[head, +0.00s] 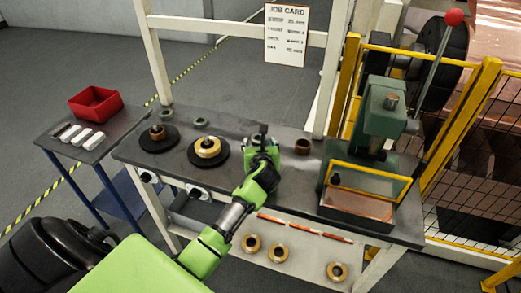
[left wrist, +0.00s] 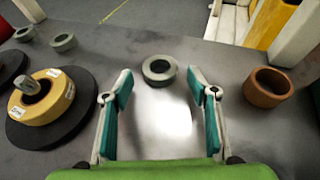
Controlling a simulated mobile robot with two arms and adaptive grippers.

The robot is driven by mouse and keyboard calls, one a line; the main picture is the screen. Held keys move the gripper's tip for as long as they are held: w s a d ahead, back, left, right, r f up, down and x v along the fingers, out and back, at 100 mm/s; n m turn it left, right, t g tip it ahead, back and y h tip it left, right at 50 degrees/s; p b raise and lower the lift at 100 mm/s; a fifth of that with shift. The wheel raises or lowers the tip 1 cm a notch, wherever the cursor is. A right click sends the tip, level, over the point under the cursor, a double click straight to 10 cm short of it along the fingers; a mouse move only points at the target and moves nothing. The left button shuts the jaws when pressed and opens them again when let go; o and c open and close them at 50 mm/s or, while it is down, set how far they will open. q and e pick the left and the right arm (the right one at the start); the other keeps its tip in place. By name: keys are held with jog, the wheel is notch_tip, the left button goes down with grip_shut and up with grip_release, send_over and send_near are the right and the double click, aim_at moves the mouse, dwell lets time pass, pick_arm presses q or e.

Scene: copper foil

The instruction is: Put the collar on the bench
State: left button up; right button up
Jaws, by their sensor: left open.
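The bench (head: 260,190) has a dark grey top with several ring-shaped parts on it, and I cannot tell for sure which is the collar. A grey ring (left wrist: 159,70) lies flat on the bench, ahead of and between my left fingertips in the left wrist view. A brown, copper-coloured ring (head: 303,146) stands to the right of my left gripper (head: 262,138); it also shows in the left wrist view (left wrist: 268,87). A brass ring (head: 208,148) sits around a post on a black disc to the left. My left gripper is open and empty above the bench. My right gripper is not in view.
Two more grey rings (left wrist: 63,42) lie at the back left. Another black disc (head: 158,140) carries a small brown ring. A green press (head: 384,120) with a yellow-framed guard stands at the right. A side table (head: 70,150) holds a red bin (head: 95,103).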

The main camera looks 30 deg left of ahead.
pick_arm(q)
jog(key=v, duration=0.8)
jog(key=shift+s+d+r, duration=0.1)
jog(key=shift+s+d, duration=0.1)
jog(key=shift+s, duration=0.1)
